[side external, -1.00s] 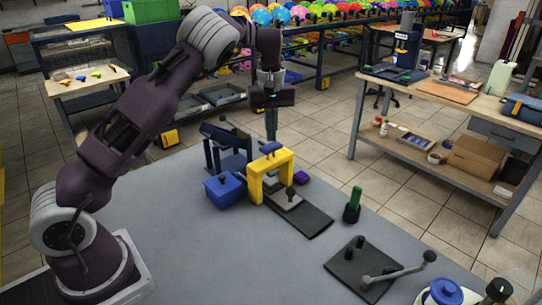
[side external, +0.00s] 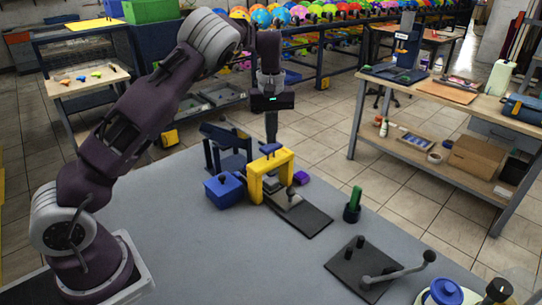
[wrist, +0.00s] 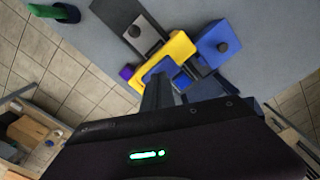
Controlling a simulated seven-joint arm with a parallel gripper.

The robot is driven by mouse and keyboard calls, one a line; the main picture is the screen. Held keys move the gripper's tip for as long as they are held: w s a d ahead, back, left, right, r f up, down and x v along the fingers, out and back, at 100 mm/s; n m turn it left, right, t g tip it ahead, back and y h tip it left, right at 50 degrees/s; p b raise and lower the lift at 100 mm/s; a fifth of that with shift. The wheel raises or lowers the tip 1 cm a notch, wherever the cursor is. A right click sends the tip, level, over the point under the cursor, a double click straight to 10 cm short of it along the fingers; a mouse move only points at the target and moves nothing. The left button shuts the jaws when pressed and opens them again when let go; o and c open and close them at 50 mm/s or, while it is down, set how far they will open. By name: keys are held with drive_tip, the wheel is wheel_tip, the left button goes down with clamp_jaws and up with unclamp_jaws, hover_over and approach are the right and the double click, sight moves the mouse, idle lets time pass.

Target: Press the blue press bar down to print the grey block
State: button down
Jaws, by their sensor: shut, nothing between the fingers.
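The blue press bar (side external: 269,149) sits on top of the yellow press frame (side external: 285,162). My gripper (side external: 271,141) points straight down with its fingers shut and empty. Its tips are at the bar's top; I cannot tell if they touch it. In the wrist view the shut fingers (wrist: 157,98) are over the near edge of the yellow frame (wrist: 178,47), and they hide part of the bar. The grey block (side external: 281,200) lies at the frame's foot, on a black plate (side external: 306,221). It also shows in the wrist view (wrist: 143,35).
A blue box (side external: 224,190) with a dark knob stands left of the frame. A dark blue stand (side external: 227,150) is behind it, and a small purple block (side external: 302,177) to the right. A green-handled tool (side external: 354,203) stands farther right. The table's left front is clear.

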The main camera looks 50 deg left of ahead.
drive_tip(key=shift+f, duration=1.5)
drive_tip(key=shift+r, duration=0.1)
wheel_tip(320, 180, up, 12)
drive_tip(key=s+d+r+m+t+h, duration=0.1)
drive_tip(key=s+d+r+m, duration=0.1)
drive_tip(key=s+d+r, duration=0.4)
drive_tip(key=s+d+r+m+t+h, duration=0.15)
drive_tip(key=s+r, duration=0.25)
drive_tip(key=s, duration=0.4)
drive_tip(key=s+d+f+m+t, duration=0.1)
drive_tip(key=s+d+f+m, duration=0.1)
drive_tip(key=s, duration=0.4)
drive_tip(key=s+d+f+m+t+y, duration=0.1)
drive_tip(key=s+d+f+m, duration=0.1)
drive_tip(key=s, duration=0.5)
drive_tip(key=s+d+f+m+t+y, duration=0.1)
drive_tip(key=s+d+f+m, duration=0.1)
drive_tip(key=s, duration=0.5)
drive_tip(key=shift+s+d+m, duration=0.2)
drive_tip(key=shift+d+m, duration=0.35)
drive_tip(key=shift+m, duration=0.7)
drive_tip(key=shift+f+y, duration=0.1)
drive_tip(key=shift+y, duration=0.15)
